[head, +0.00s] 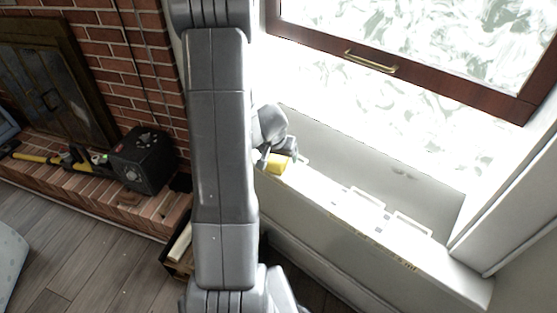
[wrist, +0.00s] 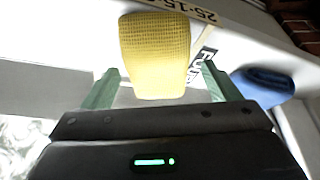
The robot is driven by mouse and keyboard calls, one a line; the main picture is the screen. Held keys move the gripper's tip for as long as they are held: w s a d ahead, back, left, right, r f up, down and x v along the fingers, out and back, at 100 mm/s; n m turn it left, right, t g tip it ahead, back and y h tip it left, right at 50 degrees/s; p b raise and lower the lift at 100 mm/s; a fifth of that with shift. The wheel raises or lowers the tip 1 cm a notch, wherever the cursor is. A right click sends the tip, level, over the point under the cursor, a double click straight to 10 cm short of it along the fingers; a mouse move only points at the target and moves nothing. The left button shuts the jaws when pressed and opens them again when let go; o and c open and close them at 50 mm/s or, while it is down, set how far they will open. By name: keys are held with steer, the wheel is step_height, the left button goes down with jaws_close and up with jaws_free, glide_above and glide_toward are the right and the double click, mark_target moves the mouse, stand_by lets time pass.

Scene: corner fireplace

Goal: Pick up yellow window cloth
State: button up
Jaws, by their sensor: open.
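The yellow window cloth (wrist: 156,55) is a folded, waffle-textured piece on the white window ledge. In the wrist view it lies just ahead of my gripper (wrist: 160,85), centred between the two green fingers, with its near end at about the fingertips. The fingers stand apart on either side of it, and I cannot tell whether they touch it. In the head view the cloth (head: 279,164) shows as a small yellow patch beside my gripper (head: 275,155), near the ledge's left end. My arm hides part of that area.
A blue cloth-like item (wrist: 264,84) lies right of the gripper in the wrist view. The white ledge (head: 335,208) runs right below the bright window, with pale frames (head: 411,224) on it. A black box (head: 144,160) sits on the brick hearth at left.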

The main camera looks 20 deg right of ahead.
steer(key=shift+f+b, duration=0.25)
steer(key=shift+b, duration=0.15)
stand_by(0.5)
